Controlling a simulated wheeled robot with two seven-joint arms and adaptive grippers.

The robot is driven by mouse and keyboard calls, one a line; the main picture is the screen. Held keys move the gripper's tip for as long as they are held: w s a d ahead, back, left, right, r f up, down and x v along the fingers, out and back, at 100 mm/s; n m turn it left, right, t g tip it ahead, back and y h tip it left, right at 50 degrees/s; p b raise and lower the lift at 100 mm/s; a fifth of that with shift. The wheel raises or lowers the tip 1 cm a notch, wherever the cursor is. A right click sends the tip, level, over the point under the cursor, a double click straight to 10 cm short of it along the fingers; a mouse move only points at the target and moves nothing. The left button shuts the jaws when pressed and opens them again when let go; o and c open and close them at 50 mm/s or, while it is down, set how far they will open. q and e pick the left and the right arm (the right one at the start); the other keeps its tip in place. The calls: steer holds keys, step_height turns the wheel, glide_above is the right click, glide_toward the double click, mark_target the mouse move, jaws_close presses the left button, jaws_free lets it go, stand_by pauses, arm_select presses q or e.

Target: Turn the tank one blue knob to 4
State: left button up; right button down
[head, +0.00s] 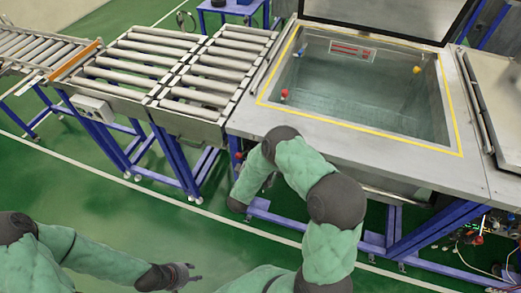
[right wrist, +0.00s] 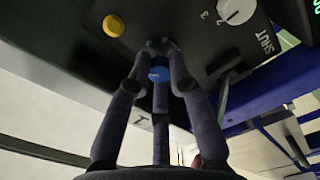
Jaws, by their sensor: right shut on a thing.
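In the right wrist view the blue knob (right wrist: 159,74) sits on a dark control panel (right wrist: 195,28). My right gripper (right wrist: 158,60) has its fingers around the knob and is shut on it. The fingers hide much of the knob and the marks around it, so its setting cannot be read. In the head view my right arm bends down at the front of the tank (head: 335,150), and its fingers and the knob are mostly hidden. My left gripper (head: 190,274) is open and empty above the green floor, low in the picture.
On the panel a yellow button (right wrist: 113,26) lies left of the knob, and a white dial (right wrist: 237,10) with numbers and the word SHUT lies to the right. A roller conveyor (head: 205,75) adjoins the tank's left side. Blue frame legs (head: 178,160) stand below.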

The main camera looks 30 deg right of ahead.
steer(key=shift+n, duration=0.9)
steer(key=c, duration=1.1)
jaws_free()
steer(key=shift+c, duration=0.2)
steer(key=v, duration=1.2)
steer(key=shift+f, duration=0.1)
